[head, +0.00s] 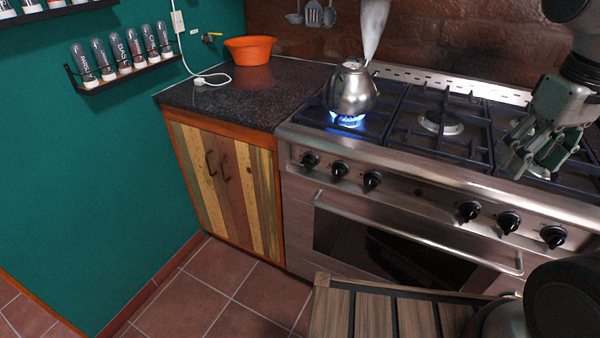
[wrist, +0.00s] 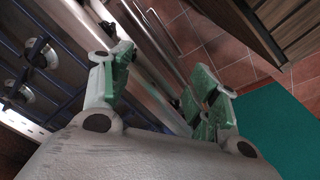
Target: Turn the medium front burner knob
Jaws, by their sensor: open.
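The stove's front panel (head: 430,190) carries a row of black knobs. Three are at the left, a left one (head: 310,160), a second (head: 340,170) and a third (head: 373,180). Three more are at the right, an inner one (head: 469,211), a middle one (head: 509,222) and an outer one (head: 553,236). I cannot tell which is the medium front burner's. My gripper (head: 533,163) is open and empty above the right side of the cooktop, apart from the knobs. In the wrist view its green-grey fingers (wrist: 160,80) are spread wide.
A steaming kettle (head: 351,91) stands over a blue flame (head: 348,120) on the left burner. Black grates (head: 420,148) cover the cooktop. An oven handle (head: 420,236) runs below the knobs. A slatted wooden surface (head: 372,315) lies in front. A cabinet (head: 228,180) stands left.

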